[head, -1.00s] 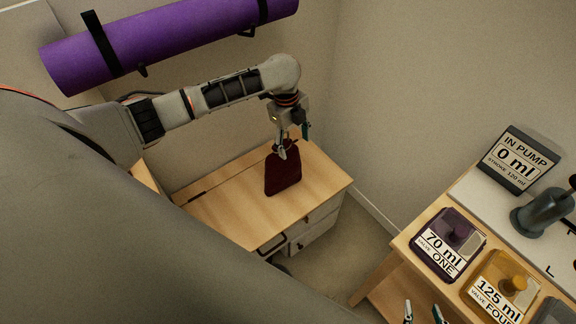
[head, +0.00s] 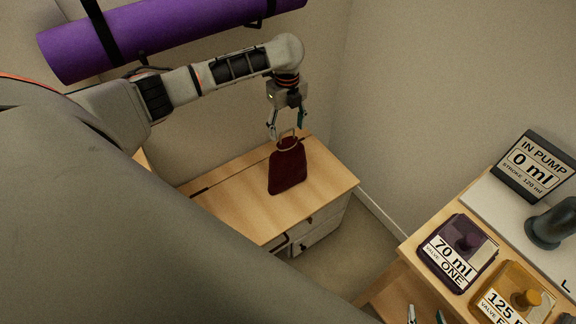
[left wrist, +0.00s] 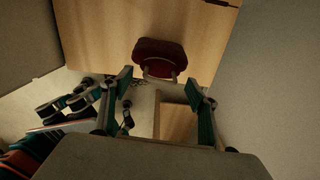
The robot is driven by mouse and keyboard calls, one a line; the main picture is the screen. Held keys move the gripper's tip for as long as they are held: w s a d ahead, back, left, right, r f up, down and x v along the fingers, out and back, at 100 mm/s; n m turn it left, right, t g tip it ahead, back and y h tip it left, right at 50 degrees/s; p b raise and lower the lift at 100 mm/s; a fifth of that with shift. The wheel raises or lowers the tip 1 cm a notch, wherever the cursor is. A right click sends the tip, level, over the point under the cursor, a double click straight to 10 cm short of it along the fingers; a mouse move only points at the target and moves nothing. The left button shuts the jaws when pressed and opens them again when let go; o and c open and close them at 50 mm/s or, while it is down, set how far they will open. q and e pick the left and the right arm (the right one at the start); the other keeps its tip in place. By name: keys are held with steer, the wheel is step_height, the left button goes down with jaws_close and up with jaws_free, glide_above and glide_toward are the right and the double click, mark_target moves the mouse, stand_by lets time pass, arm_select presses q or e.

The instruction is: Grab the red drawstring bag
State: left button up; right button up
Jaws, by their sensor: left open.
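The dark red drawstring bag (head: 288,170) is on the light wooden top of a cabinet, with its pale loop handle (head: 287,134) at its upper end. My left gripper (head: 287,126) is open and empty, close to the handle in the head view. In the left wrist view, the bag (left wrist: 160,53) lies ahead of and between the spread fingertips of my left gripper (left wrist: 158,84), its loop toward me. I cannot tell whether the fingers touch the loop. Only the fingertips of my right gripper (head: 426,315) show at the bottom edge of the head view, apart.
The cabinet top (head: 235,205) is clear around the bag, with walls behind it. A purple roll (head: 180,32) hangs on the wall above my left arm. At right, a bench holds a purple valve block (head: 458,252), an amber one (head: 512,295) and a pump display (head: 535,165).

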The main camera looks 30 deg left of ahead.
arm_select(q)
steer(key=shift+f, duration=0.45)
jaws_close()
steer(key=shift+r, duration=0.1)
steer(key=shift+w+r, duration=0.1)
